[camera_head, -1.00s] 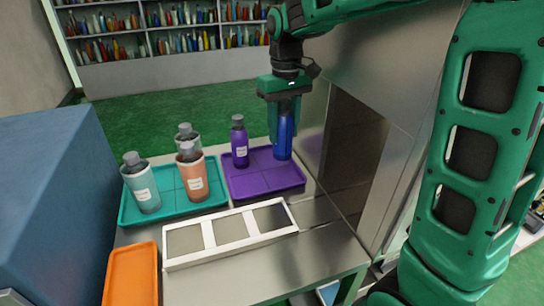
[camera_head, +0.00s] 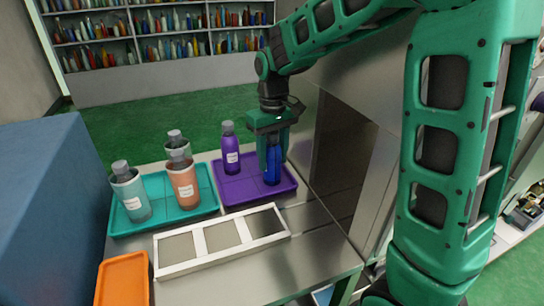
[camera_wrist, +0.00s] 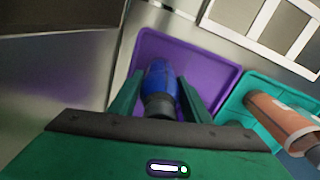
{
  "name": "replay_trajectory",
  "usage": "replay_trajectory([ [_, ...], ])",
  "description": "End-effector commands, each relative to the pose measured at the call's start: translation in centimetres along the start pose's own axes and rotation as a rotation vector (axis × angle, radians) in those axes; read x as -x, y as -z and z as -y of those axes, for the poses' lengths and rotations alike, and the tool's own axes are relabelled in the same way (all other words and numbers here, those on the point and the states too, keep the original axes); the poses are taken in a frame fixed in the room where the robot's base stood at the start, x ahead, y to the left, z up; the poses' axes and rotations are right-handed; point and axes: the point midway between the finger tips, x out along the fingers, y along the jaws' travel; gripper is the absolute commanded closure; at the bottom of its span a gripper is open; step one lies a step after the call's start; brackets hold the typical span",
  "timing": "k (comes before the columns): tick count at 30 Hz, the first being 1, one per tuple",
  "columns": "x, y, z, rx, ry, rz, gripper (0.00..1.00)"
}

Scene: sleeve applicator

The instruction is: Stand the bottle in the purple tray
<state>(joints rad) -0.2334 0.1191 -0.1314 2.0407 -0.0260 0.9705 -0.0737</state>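A blue bottle (camera_head: 271,166) stands upright between the fingers of my gripper (camera_head: 271,160). Its base is at or just above the floor of the purple tray (camera_head: 240,196), in the right part; I cannot tell if it touches. In the wrist view my gripper (camera_wrist: 160,92) has its green fingers against both sides of the blue bottle (camera_wrist: 160,80), with the purple tray (camera_wrist: 215,75) behind it. A purple bottle (camera_head: 230,150) with a white label stands upright at the back left of the same tray, a little apart from the blue one.
A teal tray (camera_head: 160,223) to the left holds several teal and orange bottles. A white divided frame (camera_head: 222,240) lies in front, with an orange tray (camera_head: 122,282) at front left. A metal cabinet wall with a dark opening (camera_head: 340,155) stands close on the right.

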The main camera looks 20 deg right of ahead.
Motion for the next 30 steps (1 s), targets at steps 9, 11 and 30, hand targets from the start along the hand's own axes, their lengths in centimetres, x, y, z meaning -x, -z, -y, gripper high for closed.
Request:
replay_trajectory([
  [9,0.1,0.0,0.0,0.0,0.0,0.0,0.42],
  [11,0.2,0.0,0.0,0.0,0.0,0.0,0.42],
  [30,10.3,0.1,-0.1,-0.003,0.0,-0.003,0.42],
])
